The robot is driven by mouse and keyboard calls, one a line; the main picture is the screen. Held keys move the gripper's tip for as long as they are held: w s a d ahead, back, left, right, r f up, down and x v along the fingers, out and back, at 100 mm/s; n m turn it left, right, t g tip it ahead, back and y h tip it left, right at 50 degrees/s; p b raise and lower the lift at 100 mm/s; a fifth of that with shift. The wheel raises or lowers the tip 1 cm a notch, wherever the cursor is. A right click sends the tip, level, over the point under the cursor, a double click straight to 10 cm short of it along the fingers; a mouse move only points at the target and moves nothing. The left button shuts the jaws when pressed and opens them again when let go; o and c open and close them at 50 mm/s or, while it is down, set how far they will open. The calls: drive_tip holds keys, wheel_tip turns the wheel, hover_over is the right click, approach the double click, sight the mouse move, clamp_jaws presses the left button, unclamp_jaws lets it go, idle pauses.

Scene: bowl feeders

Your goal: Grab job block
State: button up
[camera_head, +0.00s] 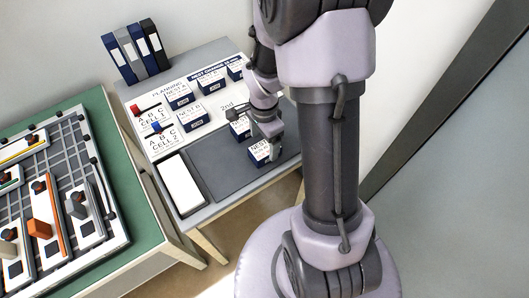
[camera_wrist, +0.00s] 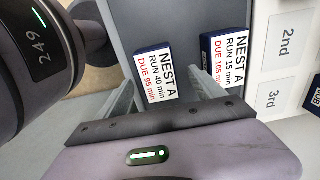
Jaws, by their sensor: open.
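A job block with a white label reading NEST A, RUN 40 min, DUE 95 min (camera_wrist: 156,74) lies on the dark grey mat. It shows in the head view (camera_head: 259,153) just below my gripper (camera_head: 270,135). In the wrist view my open gripper (camera_wrist: 164,90) has one finger on each side of this block's near end; whether they touch it I cannot tell. A second job block, NEST A, RUN 15 min, DUE 105 min (camera_wrist: 228,57), lies to its right in the wrist view, just beyond the right finger. It is partly hidden by my wrist in the head view (camera_head: 240,129).
A planning board (camera_head: 160,108) with several more job blocks lies at the back of the grey table. A white pad in a dark tray (camera_head: 181,187) is left of the mat. Binders (camera_head: 136,52) stand behind. A green table (camera_head: 150,222) with a fixture grid is at left.

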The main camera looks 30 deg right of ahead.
sight(265, 147)
wheel_tip(265, 147, down, 4)
drive_tip(key=shift+s+f+b, duration=0.15)
drive_tip(key=shift+f+b, duration=0.1)
drive_tip(key=shift+b, duration=0.75)
drive_tip(key=shift+r, duration=0.2)
drive_tip(key=shift+c, duration=0.5)
drive_tip(key=c, duration=1.5)
